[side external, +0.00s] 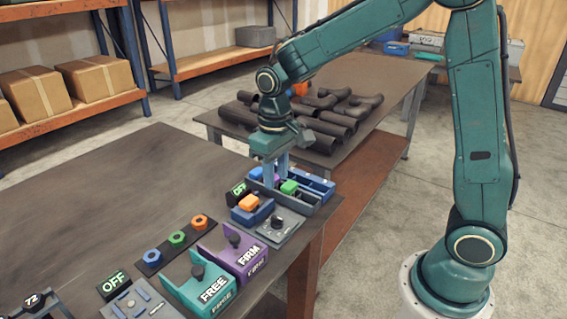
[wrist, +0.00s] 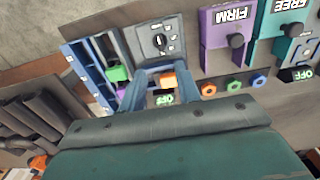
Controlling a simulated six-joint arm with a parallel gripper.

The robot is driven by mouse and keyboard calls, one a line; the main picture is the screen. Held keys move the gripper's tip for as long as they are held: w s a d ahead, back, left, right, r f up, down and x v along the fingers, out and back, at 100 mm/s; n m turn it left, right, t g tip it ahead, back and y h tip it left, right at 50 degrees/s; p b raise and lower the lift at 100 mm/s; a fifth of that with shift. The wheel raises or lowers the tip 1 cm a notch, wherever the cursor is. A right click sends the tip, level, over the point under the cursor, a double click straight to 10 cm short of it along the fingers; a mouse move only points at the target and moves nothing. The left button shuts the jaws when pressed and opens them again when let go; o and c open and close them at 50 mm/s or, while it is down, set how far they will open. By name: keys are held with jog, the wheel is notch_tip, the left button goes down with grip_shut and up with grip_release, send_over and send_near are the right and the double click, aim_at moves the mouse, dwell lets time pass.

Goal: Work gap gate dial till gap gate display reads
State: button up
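My gripper (side external: 276,176) points down above the far right corner of the near table, over a low blue fixture. Its two blue fingers (wrist: 163,72) stand apart, with no object clearly held between them. A dark dial (side external: 278,222) sits on a grey plate in front of the fixture; it also shows in the wrist view (wrist: 159,41), ahead of the fingers. A small display (side external: 239,188) reads OFF beside an orange block (side external: 249,202) on a blue base. In the wrist view the display (wrist: 165,99) is between the fingers. No label shows which dial is the gap gate's.
A green block (side external: 289,187) is in the blue fixture (side external: 318,184). Purple FIRM (side external: 245,262) and teal FREE (side external: 211,294) trays stand nearby, with colored nuts (side external: 177,238) behind. Another OFF display (side external: 115,281) and a 72 readout (side external: 33,299) are left. Dark pipes (side external: 335,128) cover the far table.

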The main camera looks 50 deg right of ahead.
aim_at(277, 217)
notch_tip(277, 217, down, 12)
jog(key=shift+r, duration=0.1)
dwell(0.5)
grip_shut()
